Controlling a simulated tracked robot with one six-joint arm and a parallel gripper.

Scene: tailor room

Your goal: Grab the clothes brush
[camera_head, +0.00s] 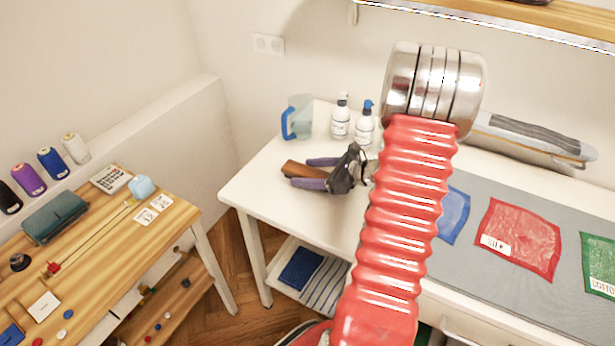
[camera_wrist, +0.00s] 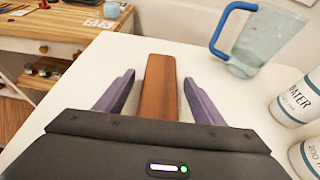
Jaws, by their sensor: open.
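The clothes brush appears as a brown wooden bar (camera_head: 296,168) on the white table, near its left end. It also shows in the wrist view (camera_wrist: 158,90), pointing away from me. Its near part is hidden behind the gripper body, and no bristles show. My gripper (camera_head: 303,171) is open, with its two purple fingers on either side of the brush. In the wrist view, the gripper (camera_wrist: 158,78) has a gap between each finger and the brush. The far end of the brush reaches past the fingertips.
A clear jug with a blue handle (camera_head: 300,118) and two white bottles (camera_head: 340,122) stand behind the gripper. A wooden workbench (camera_head: 110,240) stands left across a floor gap. The table's front left is bare.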

